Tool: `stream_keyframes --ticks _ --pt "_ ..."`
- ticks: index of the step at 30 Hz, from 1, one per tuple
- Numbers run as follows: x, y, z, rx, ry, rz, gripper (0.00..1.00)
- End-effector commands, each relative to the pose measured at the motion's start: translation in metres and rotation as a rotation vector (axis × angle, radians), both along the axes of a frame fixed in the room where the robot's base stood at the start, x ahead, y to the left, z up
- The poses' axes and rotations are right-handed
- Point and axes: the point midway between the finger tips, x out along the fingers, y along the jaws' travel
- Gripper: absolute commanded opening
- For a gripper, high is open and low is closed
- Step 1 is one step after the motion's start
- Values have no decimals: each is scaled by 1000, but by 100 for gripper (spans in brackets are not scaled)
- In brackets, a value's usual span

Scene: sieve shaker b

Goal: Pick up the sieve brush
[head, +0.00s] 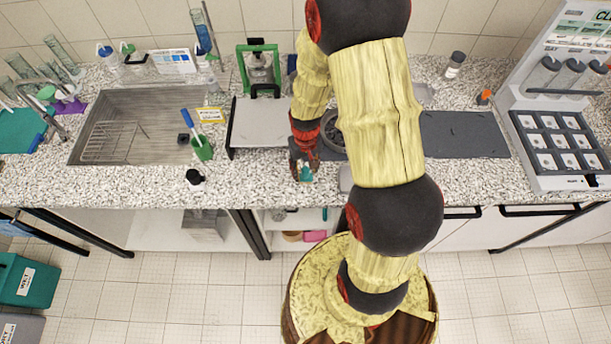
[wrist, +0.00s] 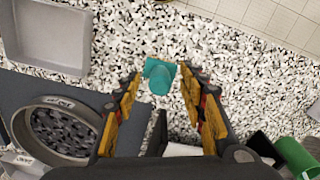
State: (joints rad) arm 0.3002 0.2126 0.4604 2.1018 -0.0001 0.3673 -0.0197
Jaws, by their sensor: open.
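A small teal piece with a flat squarish base and a round knob (wrist: 160,77) stands on the speckled counter; I take it for the sieve brush, though no bristles show. It also shows as a teal patch at the counter's front in the head view (head: 305,174), partly hidden by my gripper. My gripper (wrist: 162,84) is open and points down, with one finger on each side of the teal piece. The fingers look apart from it. In the head view my gripper (head: 304,167) is over the front part of the counter.
A round sieve with dark grains (wrist: 65,130) lies on a dark mat (wrist: 30,92) beside the gripper. A grey tray (wrist: 75,50) stands near it. The counter's front edge is close.

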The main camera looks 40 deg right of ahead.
Motion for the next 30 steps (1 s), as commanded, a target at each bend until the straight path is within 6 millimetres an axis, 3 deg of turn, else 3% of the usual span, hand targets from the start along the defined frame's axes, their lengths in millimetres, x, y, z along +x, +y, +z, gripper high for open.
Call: stream_keyframes --ticks 4,25,30 --pt "0 0 1 0 -1 0 40" --pt "0 0 1 0 -1 0 0" --pt "0 0 1 0 -1 0 0"
